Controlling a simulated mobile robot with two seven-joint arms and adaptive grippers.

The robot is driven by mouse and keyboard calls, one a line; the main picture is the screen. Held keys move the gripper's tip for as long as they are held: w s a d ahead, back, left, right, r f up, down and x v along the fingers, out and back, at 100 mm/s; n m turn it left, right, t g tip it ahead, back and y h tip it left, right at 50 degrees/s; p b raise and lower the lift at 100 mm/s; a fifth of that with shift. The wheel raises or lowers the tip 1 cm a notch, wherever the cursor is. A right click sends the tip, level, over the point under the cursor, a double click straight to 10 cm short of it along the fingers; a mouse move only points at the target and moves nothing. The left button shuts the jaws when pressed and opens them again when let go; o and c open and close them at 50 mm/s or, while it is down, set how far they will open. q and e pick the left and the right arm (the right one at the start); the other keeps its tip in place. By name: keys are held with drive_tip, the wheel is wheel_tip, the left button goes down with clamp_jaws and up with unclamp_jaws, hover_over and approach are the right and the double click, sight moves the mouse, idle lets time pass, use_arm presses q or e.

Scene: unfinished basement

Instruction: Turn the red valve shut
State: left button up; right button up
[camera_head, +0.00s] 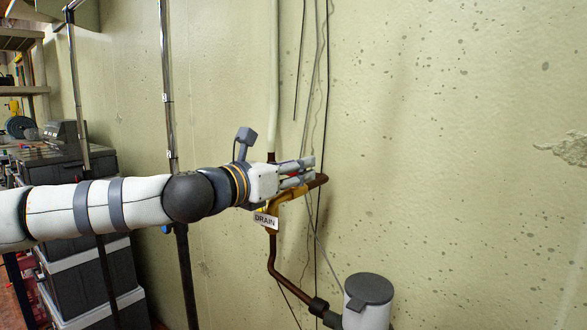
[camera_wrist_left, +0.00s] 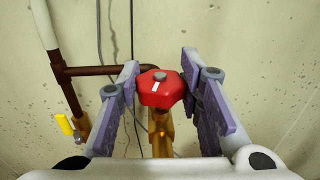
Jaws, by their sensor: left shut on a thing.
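The red valve (camera_wrist_left: 161,88) is a faceted knob with a white mark and a grey centre nut, on a brass body (camera_wrist_left: 161,135) in the left wrist view. My left gripper (camera_wrist_left: 160,80) has its two fingers on either side of the knob and is shut on it. In the head view my left gripper (camera_head: 303,171) reaches in from the left to the pipework at the wall and mostly hides the valve. My right gripper is not in view.
A white DRAIN tag (camera_head: 265,219) hangs under the gripper. A yellow-handled fitting (camera_wrist_left: 66,125) sits left of the valve. Copper pipe (camera_head: 273,255) runs down to a grey-lidded white canister (camera_head: 368,300). Dark poles and stacked bins (camera_head: 95,270) stand left.

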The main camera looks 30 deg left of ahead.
use_arm(q)
drive_tip(key=m+g+h, duration=0.1)
drive_tip(key=m+h, duration=0.1)
drive_tip(key=h, duration=0.1)
drive_tip(key=m+g+h, duration=0.1)
drive_tip(key=m+h, duration=0.1)
drive_tip(key=h, duration=0.1)
drive_tip(key=shift+w+a, duration=0.1)
drive_tip(key=shift+a, duration=0.05)
drive_tip(key=m+g+h, duration=0.2)
drive_tip(key=m+h, duration=0.1)
drive_tip(key=shift+w+f+g+h+b, duration=0.15)
drive_tip(key=shift+f+g+h+b, duration=0.15)
drive_tip(key=shift+f+g+b, duration=0.1)
drive_tip(key=m+g+h+b, duration=0.2)
drive_tip(key=g, duration=0.1)
drive_tip(key=m+g+h+b, duration=0.2)
drive_tip(key=m+g, duration=0.1)
drive_tip(key=shift+f+g+h, duration=0.2)
drive_tip(key=shift+g+h, duration=0.1)
drive_tip(key=shift+r+m+g+h+b, duration=0.2)
drive_tip(key=shift+m+g+h+b, duration=0.1)
drive_tip(key=shift+m+g+b, duration=0.5)
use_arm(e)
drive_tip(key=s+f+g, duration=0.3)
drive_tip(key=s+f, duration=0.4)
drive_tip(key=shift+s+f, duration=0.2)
